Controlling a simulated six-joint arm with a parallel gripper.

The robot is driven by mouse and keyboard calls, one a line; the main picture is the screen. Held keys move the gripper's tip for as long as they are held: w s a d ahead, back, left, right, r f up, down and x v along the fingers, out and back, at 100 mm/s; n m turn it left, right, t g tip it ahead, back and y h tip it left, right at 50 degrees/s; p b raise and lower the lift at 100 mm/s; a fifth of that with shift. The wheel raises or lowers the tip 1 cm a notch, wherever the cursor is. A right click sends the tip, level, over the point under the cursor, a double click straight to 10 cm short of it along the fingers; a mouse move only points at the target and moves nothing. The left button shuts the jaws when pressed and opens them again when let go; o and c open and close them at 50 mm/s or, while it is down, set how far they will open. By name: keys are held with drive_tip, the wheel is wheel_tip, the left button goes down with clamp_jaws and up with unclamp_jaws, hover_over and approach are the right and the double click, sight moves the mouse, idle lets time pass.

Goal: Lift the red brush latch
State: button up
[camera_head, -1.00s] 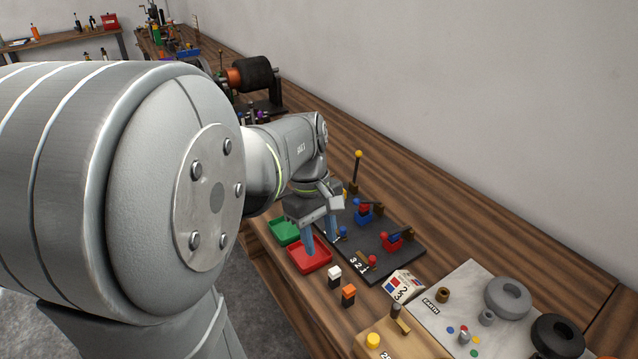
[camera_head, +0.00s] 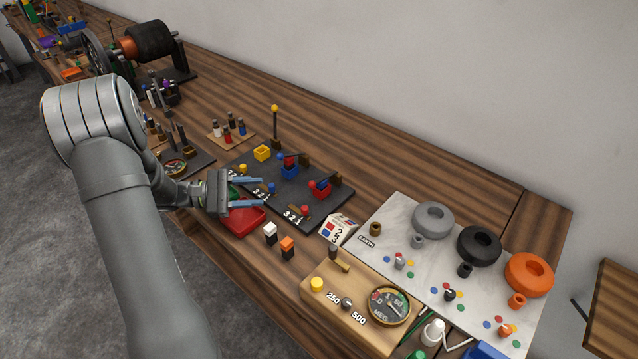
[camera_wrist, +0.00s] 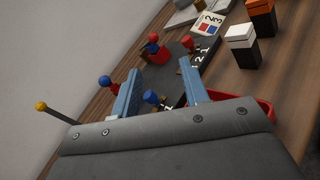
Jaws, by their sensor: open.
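A separate red knob (camera_head: 305,210) stands nearer the front, by the numbers 3 2 1. I cannot tell which red part is the latch. My gripper (camera_head: 263,192) is open and lies nearly level over the board's left side, its blue fingers pointing right, short of the red parts. A blue knob (camera_head: 271,188) lies near the fingertips and appears between the fingers in the wrist view (camera_wrist: 150,97). There the red block (camera_wrist: 154,58) and red knob (camera_wrist: 188,42) are beyond the fingers.
A red tray (camera_head: 240,222) is below my gripper. White (camera_head: 270,233) and orange-topped (camera_head: 287,247) blocks stand in front. Bare bench lies behind the board.

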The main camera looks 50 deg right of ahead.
sight(324, 178)
drive_tip(key=shift+w+f+h, duration=0.25)
drive_tip(key=shift+w+h, duration=0.15)
drive_tip(key=shift+h, duration=0.1)
drive_tip(key=x, duration=1.7)
drive_tip(key=shift+s+d+f, duration=0.1)
drive_tip(key=shift+d, duration=0.05)
clamp_jaws()
